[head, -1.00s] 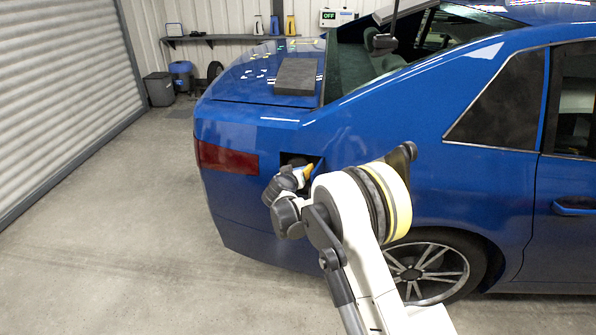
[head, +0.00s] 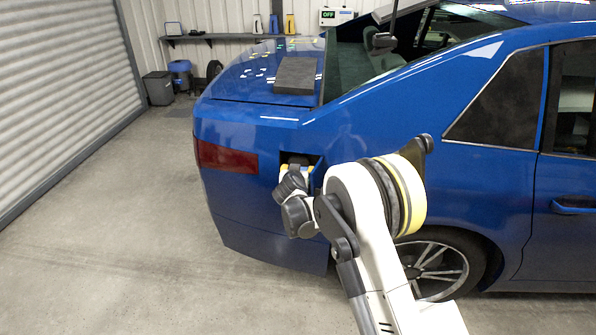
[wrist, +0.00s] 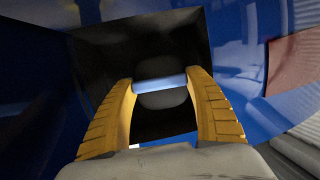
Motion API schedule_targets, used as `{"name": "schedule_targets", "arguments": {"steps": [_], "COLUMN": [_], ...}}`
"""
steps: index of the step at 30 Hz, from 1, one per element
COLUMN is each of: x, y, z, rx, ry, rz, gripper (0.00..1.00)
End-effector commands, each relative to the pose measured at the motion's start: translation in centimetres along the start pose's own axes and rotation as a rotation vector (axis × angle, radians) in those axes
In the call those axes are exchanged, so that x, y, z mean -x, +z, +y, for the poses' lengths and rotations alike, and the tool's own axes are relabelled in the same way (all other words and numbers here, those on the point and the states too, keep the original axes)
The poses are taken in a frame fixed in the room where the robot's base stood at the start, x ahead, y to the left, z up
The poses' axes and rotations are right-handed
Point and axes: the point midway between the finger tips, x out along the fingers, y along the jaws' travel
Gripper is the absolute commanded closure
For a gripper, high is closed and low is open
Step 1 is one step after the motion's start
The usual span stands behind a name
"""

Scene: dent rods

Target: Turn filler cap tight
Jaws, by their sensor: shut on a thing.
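The filler cap (wrist: 162,98) is a grey round cap with a pale raised bar across it, set inside the dark square filler recess (wrist: 105,52) of the blue car (head: 370,120). In the wrist view, the two yellow fingers of my gripper (wrist: 160,82) stand on either side of the cap, with their tips at the ends of the bar. My gripper is shut on the cap. In the head view, my gripper (head: 296,168) reaches into the recess (head: 315,160) behind the tail light, and my wrist hides the cap there.
The car's blue body surrounds the recess closely. A red tail light (head: 226,157) is to its left and the rear wheel (head: 435,268) below right. A dark grey block (head: 296,76) lies on the boot lid. The floor (head: 120,240) at left is clear.

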Motion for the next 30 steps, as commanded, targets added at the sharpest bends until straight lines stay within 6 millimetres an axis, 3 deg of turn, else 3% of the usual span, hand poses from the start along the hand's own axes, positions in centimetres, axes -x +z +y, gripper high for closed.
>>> {"name": "schedule_targets", "arguments": {"steps": [3, 4, 6, 17, 20, 28, 30], "x": [0.0, 0.0, 0.0, 0.0, 0.0, -0.2, 1.8], "y": [0.0, 0.0, 0.0, 0.1, 0.1, 0.8, 0.2], "z": [0.0, 0.0, 0.0, -0.2, -0.4, -0.6, -1.1], "rx": [-0.002, -0.002, -0.002, 0.090, 0.247, 0.938, 0.925], "ry": [0.000, 0.000, 0.000, 0.036, 0.099, 0.390, 0.381], "rz": [0.000, -0.001, 0.000, 0.000, 0.000, 0.001, 0.001], "gripper": [0.67, 0.28, 0.14, 0.14, 0.14, 0.14, 0.14]}}
